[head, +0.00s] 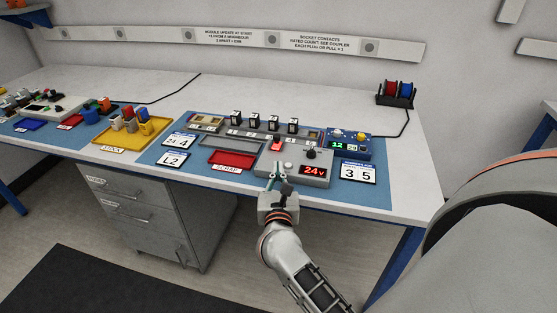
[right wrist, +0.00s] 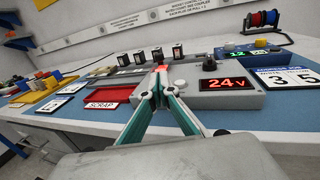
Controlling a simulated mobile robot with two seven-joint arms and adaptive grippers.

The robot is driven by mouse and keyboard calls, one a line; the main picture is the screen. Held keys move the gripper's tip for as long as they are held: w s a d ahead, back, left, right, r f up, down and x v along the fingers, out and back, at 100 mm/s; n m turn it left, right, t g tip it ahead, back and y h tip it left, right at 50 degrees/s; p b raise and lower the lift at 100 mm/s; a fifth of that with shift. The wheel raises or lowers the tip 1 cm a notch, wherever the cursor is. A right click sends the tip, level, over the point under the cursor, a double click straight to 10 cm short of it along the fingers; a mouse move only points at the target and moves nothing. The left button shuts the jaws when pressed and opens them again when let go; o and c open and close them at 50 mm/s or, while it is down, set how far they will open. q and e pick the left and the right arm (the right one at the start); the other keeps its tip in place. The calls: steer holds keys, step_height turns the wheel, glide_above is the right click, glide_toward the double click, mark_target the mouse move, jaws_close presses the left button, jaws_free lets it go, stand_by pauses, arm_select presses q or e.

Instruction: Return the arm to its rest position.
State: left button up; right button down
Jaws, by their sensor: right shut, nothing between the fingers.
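My right gripper (head: 273,179) is at the front edge of the grey control box (head: 322,182), with its fingers shut and empty. In the right wrist view the shut fingertips (right wrist: 160,80) overlap the box's left part. The box has a red display reading 24V, a dark knob (head: 311,153), a white button (head: 288,165) and a red control (head: 277,142). I cannot tell whether the fingertips touch the box. My left gripper is not in view.
A red scrap tray (head: 232,158) lies left of the box, and a yellow stock tray (head: 118,139) is further left. Several black modules stand in a row behind. A number card (head: 358,171) lies at the right.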

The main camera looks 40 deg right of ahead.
steer(key=shift+v, duration=0.95)
steer(key=shift+s+a+r+n, duration=0.1)
steer(key=shift+a+r+n, duration=0.1)
steer(key=shift+n, duration=0.6)
steer(key=s+a+f+n+t+y, duration=0.25)
steer(key=a+n+y, duration=0.4)
steer(key=n, duration=0.75)
steer(key=s+a+f+n+t+y, duration=0.1)
steer(key=s+a+f+n+y, duration=0.5)
steer(key=n, duration=0.7)
steer(key=s+a+f+n+g+p, duration=0.1)
steer(key=s+a+f+n+g, duration=0.1)
steer(key=s+f+n+g, duration=0.6)
steer(key=s+f+n, duration=0.4)
steer(key=f+n, duration=0.4)
steer(key=n, duration=0.2)
steer(key=shift+s+a+f, duration=0.25)
steer(key=shift+s+f, duration=0.05)
